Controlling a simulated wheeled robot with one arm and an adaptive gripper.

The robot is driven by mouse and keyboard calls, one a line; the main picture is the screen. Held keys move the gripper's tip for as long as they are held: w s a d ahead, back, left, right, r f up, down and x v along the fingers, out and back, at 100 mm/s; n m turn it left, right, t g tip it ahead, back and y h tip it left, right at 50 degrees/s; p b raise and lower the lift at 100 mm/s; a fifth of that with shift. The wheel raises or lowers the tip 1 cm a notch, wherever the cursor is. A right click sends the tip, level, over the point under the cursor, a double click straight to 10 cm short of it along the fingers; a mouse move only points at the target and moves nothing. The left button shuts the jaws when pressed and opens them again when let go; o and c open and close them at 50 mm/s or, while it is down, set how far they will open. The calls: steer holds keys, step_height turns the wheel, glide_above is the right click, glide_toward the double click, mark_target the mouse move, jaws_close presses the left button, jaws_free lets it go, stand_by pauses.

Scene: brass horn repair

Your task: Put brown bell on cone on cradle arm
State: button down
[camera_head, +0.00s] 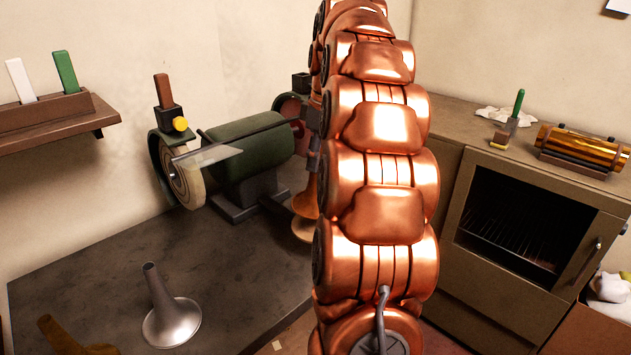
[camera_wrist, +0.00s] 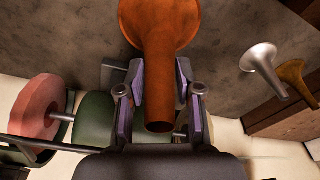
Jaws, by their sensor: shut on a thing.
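A brown bell (camera_wrist: 160,65) is between the two fingers of my gripper (camera_wrist: 161,88) in the wrist view. The fingers are shut on its narrow neck, and its flare points to the top of the picture. In the head view my arm hides most of the gripper. An orange-brown flared part (camera_head: 305,205) shows just left of the arm, over a tan rounded shape that I cannot identify. I cannot make out the cone or the cradle arm in either view.
A silver bell (camera_head: 172,320) stands flare down on the dark bench (camera_head: 100,285), with a brass-brown bell (camera_head: 65,340) at the lower left. A green buffing motor (camera_head: 248,150) with a pale wheel (camera_head: 178,172) stands behind. An oven (camera_head: 525,225) is at right.

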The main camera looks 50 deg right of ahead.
mark_target(317, 175)
steer(key=shift+f+p, duration=0.6)
steer(key=shift+f, duration=2.3)
steer(key=shift+f, duration=0.15)
steer(key=c, duration=0.8)
jaws_free()
steer(key=shift+o, duration=0.2)
steer(key=shift+r, duration=0.75)
steer(key=shift+s+d+r+b, duration=0.1)
steer(key=shift+s+r+b, duration=0.2)
steer(key=shift+r, duration=1)
steer(key=shift+s+d+r+b, duration=0.15)
steer(key=shift+r+b, duration=0.3)
steer(key=shift+r, duration=0.9)
steer(key=shift+s+r+b, duration=0.2)
steer(key=shift+r+b, duration=0.15)
steer(key=shift+r, duration=0.95)
steer(key=shift+s+r+p, duration=0.15)
steer(key=shift+r+p, duration=0.4)
steer(key=shift+r, duration=0.15)
steer(key=shift+s+r+p, duration=0.1)
steer(key=shift+r+p, duration=0.45)
steer(key=shift+r, duration=0.15)
